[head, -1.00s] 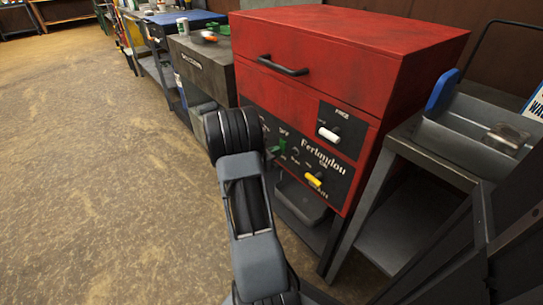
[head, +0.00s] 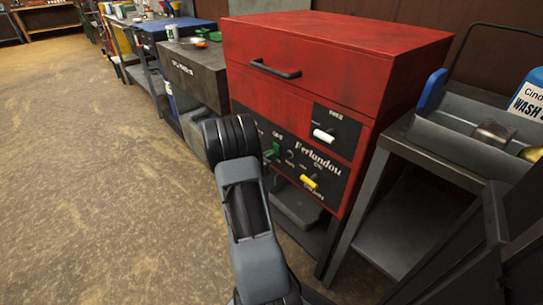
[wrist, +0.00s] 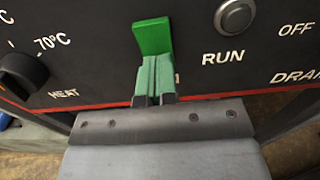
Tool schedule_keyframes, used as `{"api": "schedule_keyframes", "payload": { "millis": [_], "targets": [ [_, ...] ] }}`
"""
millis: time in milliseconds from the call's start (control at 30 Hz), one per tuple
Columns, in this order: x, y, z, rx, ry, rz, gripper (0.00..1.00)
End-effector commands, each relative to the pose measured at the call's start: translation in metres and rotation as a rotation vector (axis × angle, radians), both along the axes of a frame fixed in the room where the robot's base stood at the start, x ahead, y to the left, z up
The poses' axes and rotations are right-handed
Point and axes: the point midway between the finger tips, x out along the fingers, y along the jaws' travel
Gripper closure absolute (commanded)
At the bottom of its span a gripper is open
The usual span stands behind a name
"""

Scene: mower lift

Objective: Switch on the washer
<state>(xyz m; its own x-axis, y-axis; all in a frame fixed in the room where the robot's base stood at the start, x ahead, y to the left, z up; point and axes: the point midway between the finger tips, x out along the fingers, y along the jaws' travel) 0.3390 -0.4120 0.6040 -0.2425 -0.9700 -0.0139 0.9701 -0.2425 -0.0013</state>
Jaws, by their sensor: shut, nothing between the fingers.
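The washer (head: 315,55) is a red box with a dark control panel marked "Ferlandou", right of my arm in the head view. Its green switch (head: 275,150) shows low on the panel, just right of my wrist. In the wrist view the green switch (wrist: 152,37) stands at top centre, left of a round grey button (wrist: 235,16) by the word RUN. My gripper (wrist: 154,62) is shut and empty, its pale green fingers pointing at the switch's lower end. I cannot tell whether they touch it. In the head view my arm hides the fingers.
A black knob (wrist: 22,74) marked HEAT sits left on the panel. A white handle (head: 323,135) and a yellow handle (head: 309,181) stick out from it. A grey metal stand (head: 400,200) is close on the right. Open floor (head: 100,190) lies to the left.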

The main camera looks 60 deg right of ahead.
Motion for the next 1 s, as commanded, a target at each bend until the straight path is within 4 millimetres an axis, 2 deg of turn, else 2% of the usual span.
{"api": "schedule_keyframes", "payload": {
  "millis": [33,1000],
  "targets": [
    [-0.0023,-0.0070,0.0005,0.001,-0.007,-0.005,1.00],
    [-0.0043,-0.0166,-0.0062,0.016,-0.004,-0.007,1.00]
  ]
}}
